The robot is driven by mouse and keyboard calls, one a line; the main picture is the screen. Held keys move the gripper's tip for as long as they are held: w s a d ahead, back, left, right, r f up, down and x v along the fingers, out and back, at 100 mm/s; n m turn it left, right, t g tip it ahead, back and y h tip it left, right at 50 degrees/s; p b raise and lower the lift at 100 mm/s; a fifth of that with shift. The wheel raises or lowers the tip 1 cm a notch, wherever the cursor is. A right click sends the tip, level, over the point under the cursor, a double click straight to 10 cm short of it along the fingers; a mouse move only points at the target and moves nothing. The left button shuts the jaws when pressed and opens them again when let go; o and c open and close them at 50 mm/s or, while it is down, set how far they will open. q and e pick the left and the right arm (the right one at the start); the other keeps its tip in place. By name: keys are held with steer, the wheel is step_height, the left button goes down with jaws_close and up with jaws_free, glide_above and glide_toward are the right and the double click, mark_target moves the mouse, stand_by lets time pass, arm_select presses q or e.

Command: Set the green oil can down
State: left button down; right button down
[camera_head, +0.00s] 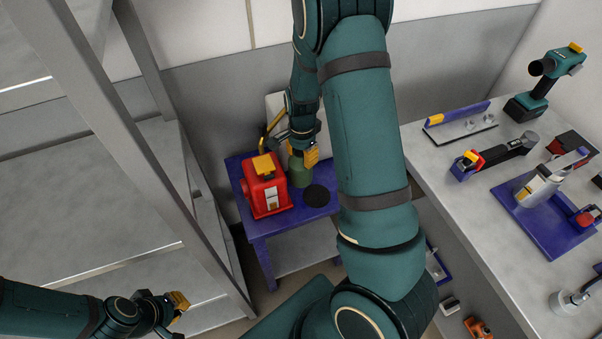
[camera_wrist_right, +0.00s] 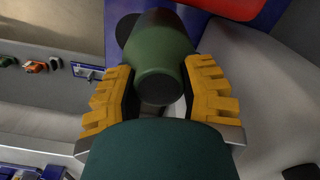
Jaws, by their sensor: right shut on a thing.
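The green oil can (camera_head: 299,174) is upright or nearly so at the small blue table, between a red box and a round black pad (camera_head: 316,195). My right gripper (camera_head: 304,156) is shut on the can's upper part. In the right wrist view the can (camera_wrist_right: 160,50) sits between the yellow fingers of my right gripper (camera_wrist_right: 162,95), its dark end towards the camera. The black pad (camera_wrist_right: 125,29) is partly hidden behind it there. I cannot tell whether the can's base touches the table. My left gripper (camera_head: 178,300) is at the lower left, far from the can; its opening is unclear.
The red box (camera_head: 262,198) stands close left of the can on the blue table (camera_head: 258,228). A grey shelf rack (camera_head: 135,140) is on the left. A grey workbench (camera_head: 430,150) with several tools is on the right. The black pad's top is clear.

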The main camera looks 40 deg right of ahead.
step_height(320, 180, down, 7)
steer(key=shift+w+r+b, duration=0.1)
steer(key=shift+b, duration=0.75)
steer(key=shift+r, duration=0.1)
steer(key=c, duration=0.9)
jaws_free()
steer(key=shift+f, duration=0.25)
steer(key=o, duration=0.3)
steer(key=shift+o, duration=0.2)
steer(key=shift+r, duration=0.15)
